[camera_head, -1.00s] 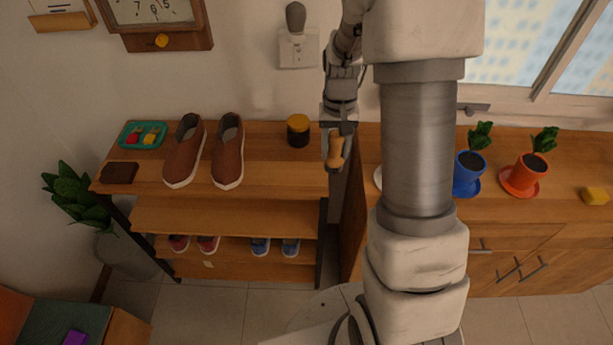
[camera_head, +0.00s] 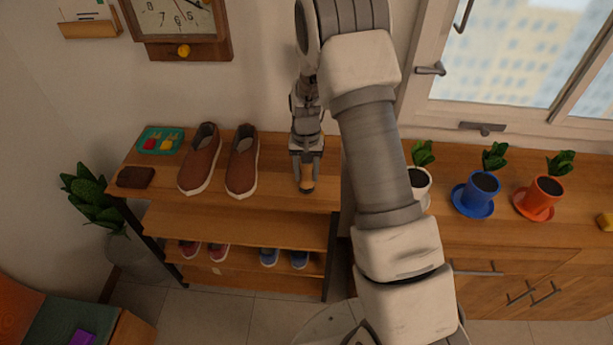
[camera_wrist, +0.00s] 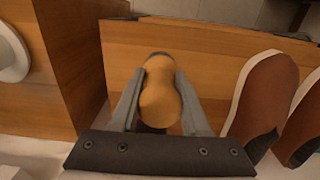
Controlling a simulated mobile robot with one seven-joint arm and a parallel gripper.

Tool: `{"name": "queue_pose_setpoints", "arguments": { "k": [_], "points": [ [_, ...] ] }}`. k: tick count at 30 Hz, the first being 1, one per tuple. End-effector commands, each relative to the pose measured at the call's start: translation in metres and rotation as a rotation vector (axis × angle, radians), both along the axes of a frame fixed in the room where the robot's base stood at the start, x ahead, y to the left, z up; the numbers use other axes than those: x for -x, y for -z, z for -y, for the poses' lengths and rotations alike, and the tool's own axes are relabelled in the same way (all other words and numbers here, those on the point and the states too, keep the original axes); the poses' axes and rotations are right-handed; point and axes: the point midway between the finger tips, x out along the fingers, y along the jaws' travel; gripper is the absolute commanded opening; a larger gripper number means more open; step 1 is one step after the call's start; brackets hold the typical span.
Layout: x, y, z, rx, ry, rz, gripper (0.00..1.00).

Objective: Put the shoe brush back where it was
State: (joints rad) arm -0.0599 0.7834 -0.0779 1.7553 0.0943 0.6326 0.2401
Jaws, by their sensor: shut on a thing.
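The shoe brush has a light wooden, waisted handle and shows between the fingers of my gripper in the wrist view (camera_wrist: 160,95). In the head view the brush (camera_head: 307,185) is small below my gripper (camera_head: 306,164). My gripper (camera_wrist: 158,105) is shut on the brush and holds it over the right end of the shoe rack's top board (camera_head: 275,199). The bristle side is hidden, and I cannot tell whether the brush touches the board. A pair of brown shoes (camera_head: 202,162) stands on the board to the left of my gripper.
A teal tray (camera_head: 161,141) and a dark brown block (camera_head: 136,177) sit at the rack's left end. A wooden cabinet (camera_head: 480,242) with potted plants, one in a blue pot (camera_head: 477,194), stands to the right. The board's front right area looks clear.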

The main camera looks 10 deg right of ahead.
Motion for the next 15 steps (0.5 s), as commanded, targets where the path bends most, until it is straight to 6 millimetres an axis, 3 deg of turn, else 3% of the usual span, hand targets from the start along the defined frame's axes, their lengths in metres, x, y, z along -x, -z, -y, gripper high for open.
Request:
{"name": "queue_pose_setpoints", "arguments": {
  "k": [4,15],
  "points": [
    [0.000,0.018,0.000,0.000,0.000,-0.001,0.00],
    [0.000,0.023,0.000,0.000,0.000,0.001,0.00]
  ]
}}
